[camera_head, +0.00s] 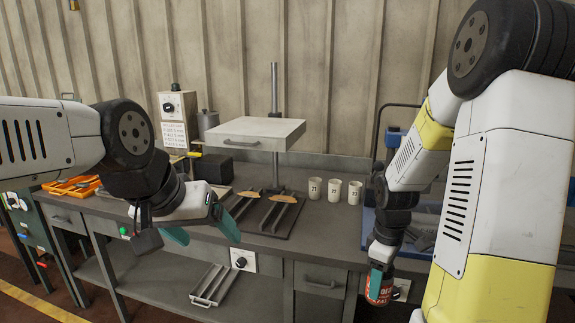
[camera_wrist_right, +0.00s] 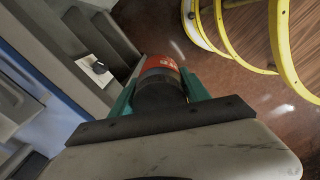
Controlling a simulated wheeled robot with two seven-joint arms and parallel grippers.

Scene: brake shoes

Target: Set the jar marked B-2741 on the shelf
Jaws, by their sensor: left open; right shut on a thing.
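A red jar (camera_head: 378,291) with a dark top is in my right gripper (camera_head: 380,268), low in front of the bench's right part. In the right wrist view the jar's red label (camera_wrist_right: 162,65) shows beyond the dark top, with teal fingers on both sides; its marking is too small to read. My right gripper (camera_wrist_right: 158,92) is shut on it. My left gripper (camera_head: 202,233) is open and empty, in front of the bench's left part. The bench's lower shelf (camera_head: 155,285) is under the worktop, with a metal tray (camera_head: 212,284) on it.
The grey worktop (camera_head: 310,233) holds a dark tray with two channels (camera_head: 268,214), several white cups (camera_head: 334,190), an orange tray (camera_head: 70,187) and a control box (camera_head: 178,118). A pale platform (camera_head: 250,133) on a post stands above it. Yellow hoops (camera_wrist_right: 270,35) rise from the brown floor.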

